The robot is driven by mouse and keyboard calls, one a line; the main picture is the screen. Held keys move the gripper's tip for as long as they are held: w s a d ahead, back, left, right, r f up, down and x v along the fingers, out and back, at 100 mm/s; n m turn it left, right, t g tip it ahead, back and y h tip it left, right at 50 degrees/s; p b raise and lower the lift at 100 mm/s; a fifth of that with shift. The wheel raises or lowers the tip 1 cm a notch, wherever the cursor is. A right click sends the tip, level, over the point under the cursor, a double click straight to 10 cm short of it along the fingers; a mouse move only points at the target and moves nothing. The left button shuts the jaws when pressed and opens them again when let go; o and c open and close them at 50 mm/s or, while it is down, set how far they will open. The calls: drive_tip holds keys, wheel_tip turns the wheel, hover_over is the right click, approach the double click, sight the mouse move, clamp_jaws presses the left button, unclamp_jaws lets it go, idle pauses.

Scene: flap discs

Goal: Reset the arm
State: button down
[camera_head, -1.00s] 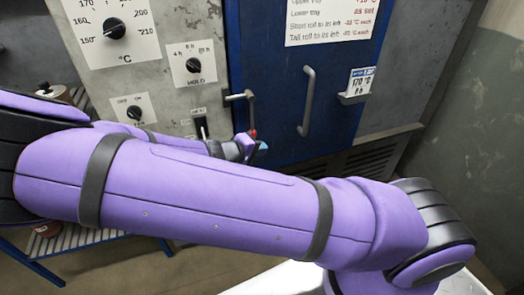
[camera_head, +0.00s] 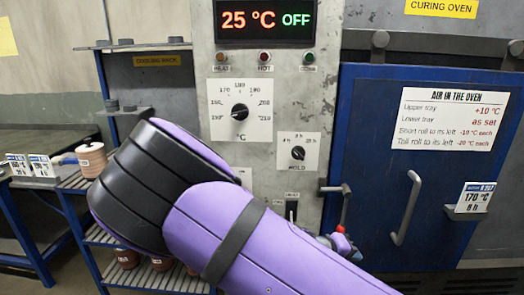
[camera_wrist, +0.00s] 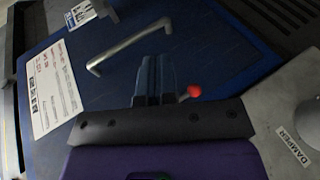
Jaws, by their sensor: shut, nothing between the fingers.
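My purple and black arm crosses the lower middle of the head view, in front of the control panel. My gripper (camera_wrist: 154,80) shows in the wrist view with its dark fingers together and nothing between them. It points toward the blue oven door (camera_wrist: 110,75). In the head view the gripper's fingers are mostly hidden behind my arm, near the red-tipped latch lever (camera_head: 340,240). The lever's red knob (camera_wrist: 194,91) shows just right of the fingers in the wrist view; I cannot tell whether they touch.
The closed oven door (camera_head: 370,150) has a grey handle (camera_head: 406,208) and a 170 °C, 8 h card (camera_head: 474,198). The panel display (camera_head: 265,20) reads 25 °C OFF above a temperature dial (camera_head: 240,112) and a hold dial (camera_head: 298,152). A blue rack (camera_head: 150,270) holding rolls stands left.

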drive_tip(key=s+d+r+t+y, duration=0.1)
drive_tip(key=s+r+y, duration=0.3)
drive_tip(key=s+r, duration=0.3)
drive_tip(key=s+d+r+y, duration=0.1)
drive_tip(key=s+r+y, duration=0.3)
drive_tip(key=r, duration=1.1)
drive_tip(key=s+d+r+m+t+y, duration=0.1)
drive_tip(key=s+r+y, duration=0.3)
drive_tip(key=s+r, duration=0.5)
drive_tip(key=shift+s+r+t+y, duration=0.3)
drive_tip(key=shift+s+r, duration=0.05)
drive_tip(key=shift+r, duration=0.65)
drive_tip(key=shift+d, duration=0.1)
